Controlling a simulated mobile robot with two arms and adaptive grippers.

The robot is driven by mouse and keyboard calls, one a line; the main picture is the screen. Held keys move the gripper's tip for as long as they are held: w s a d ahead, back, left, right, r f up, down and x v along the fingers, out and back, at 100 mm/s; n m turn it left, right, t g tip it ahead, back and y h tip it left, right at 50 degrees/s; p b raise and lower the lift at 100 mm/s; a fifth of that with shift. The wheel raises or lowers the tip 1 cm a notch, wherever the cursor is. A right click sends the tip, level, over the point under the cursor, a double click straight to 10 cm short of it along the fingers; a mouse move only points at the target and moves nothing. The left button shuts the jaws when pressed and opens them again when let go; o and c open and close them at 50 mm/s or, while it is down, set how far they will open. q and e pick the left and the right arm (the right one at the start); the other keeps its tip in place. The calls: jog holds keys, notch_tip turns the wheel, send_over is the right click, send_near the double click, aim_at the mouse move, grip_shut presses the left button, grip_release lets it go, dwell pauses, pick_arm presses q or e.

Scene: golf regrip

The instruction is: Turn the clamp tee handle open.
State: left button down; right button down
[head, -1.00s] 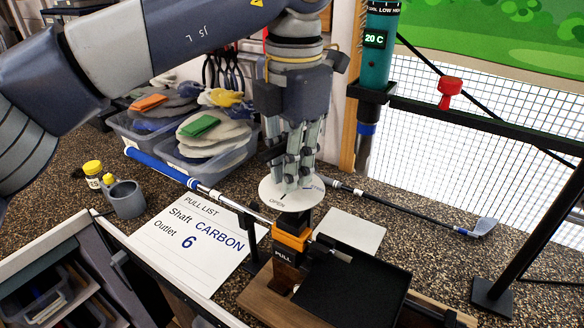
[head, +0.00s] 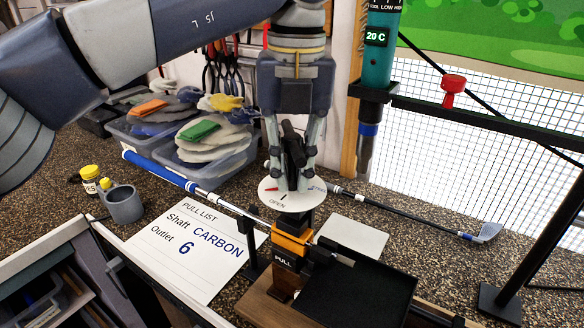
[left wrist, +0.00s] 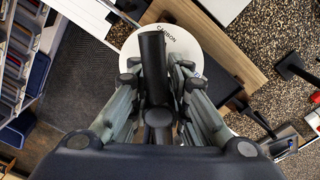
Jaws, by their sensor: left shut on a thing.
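The black clamp tee handle (head: 292,143) stands above a round white dial (head: 292,202) on the wooden clamp block. The dial's word OPEN and a small red mark show at its front left. My left gripper (head: 290,180) points down over the dial and is shut on the tee handle, with a finger on either side of it. In the left wrist view the handle (left wrist: 152,60) lies between the fingers, with the dial (left wrist: 185,40) beneath. An orange band and a PULL label (head: 284,261) sit below the dial. My right gripper is out of view.
A blue-gripped golf club (head: 160,170) lies left of the clamp, beside a pull list sheet (head: 195,245). A black tray (head: 355,290) is at front right. Glove bins (head: 215,165) stand behind left, and a dark post (head: 540,235) stands right.

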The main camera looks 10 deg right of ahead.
aim_at(295, 136)
pick_arm(q)
jog(key=n, duration=0.2)
jog(key=n+b, duration=0.1)
jog(key=n, duration=0.1)
jog(key=shift+s+f+n, duration=0.1)
jog(key=shift+f+n, duration=0.1)
jog(key=shift+n, duration=0.1)
jog(key=shift+n+b, duration=0.6)
jog(key=shift+n, duration=1.7)
jog(key=c, duration=1.6)
grip_release()
jog(key=shift+d+r, duration=0.1)
jog(key=shift+r, duration=0.1)
jog(key=shift+d+r, duration=0.1)
jog(key=shift+r, duration=3.6)
